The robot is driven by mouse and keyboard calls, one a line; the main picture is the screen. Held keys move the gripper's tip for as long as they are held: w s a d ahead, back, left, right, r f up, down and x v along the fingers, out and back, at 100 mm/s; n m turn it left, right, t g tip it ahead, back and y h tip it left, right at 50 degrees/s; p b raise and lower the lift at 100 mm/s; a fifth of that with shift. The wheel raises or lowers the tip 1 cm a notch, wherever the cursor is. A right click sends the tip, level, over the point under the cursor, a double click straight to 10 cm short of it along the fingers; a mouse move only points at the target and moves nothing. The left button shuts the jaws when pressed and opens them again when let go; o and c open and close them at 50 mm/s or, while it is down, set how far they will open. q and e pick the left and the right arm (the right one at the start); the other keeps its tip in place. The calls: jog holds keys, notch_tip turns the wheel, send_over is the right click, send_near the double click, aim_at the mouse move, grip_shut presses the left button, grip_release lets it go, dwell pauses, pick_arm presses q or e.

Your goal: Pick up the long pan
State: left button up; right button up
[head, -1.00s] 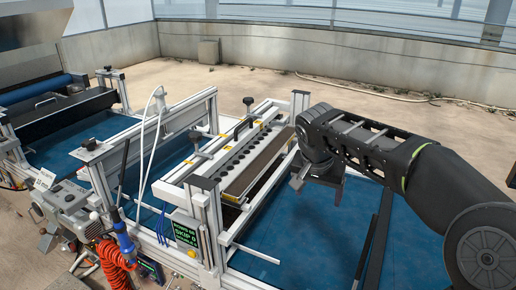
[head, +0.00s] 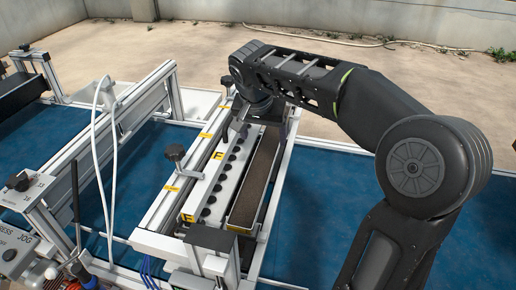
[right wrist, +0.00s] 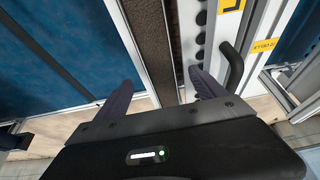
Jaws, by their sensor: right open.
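The long pan (head: 241,225) is a narrow trough filled with brown, soil-like material. It lies lengthwise beside the row of dark holes on the seeder. My right gripper (head: 243,122) is at the pan's far end, partly hidden by its own wrist. In the right wrist view, my open right gripper (right wrist: 163,94) points down with one finger on each side of the long pan (right wrist: 150,45). I cannot tell whether the fingers touch it. My left gripper is not in view.
A light strip with dark holes (head: 220,185) and yellow labels runs left of the pan. A black handle (right wrist: 231,68) stands close to one finger. Clamp knobs (head: 176,152) and white frame rails surround the seeder. Blue belt (head: 318,190) lies clear at right.

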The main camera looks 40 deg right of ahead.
aim_at(267, 154)
jog(key=shift+s, duration=0.2)
jog(key=shift+x, duration=1.3)
jog(key=shift+w+f, duration=0.1)
jog(key=shift+d+f+p, duration=0.15)
jog(key=shift+f+p, duration=0.1)
jog(key=shift+p, duration=0.2)
jog(key=p+x, duration=0.1)
jog(key=x, duration=0.2)
jog(key=shift+w+d+f, duration=0.15)
jog(key=shift+f, duration=0.1)
jog(key=shift+w+d+f, duration=0.1)
jog(key=shift+f, duration=0.3)
jog(key=shift+c, duration=0.4)
jog(key=c, duration=1.4)
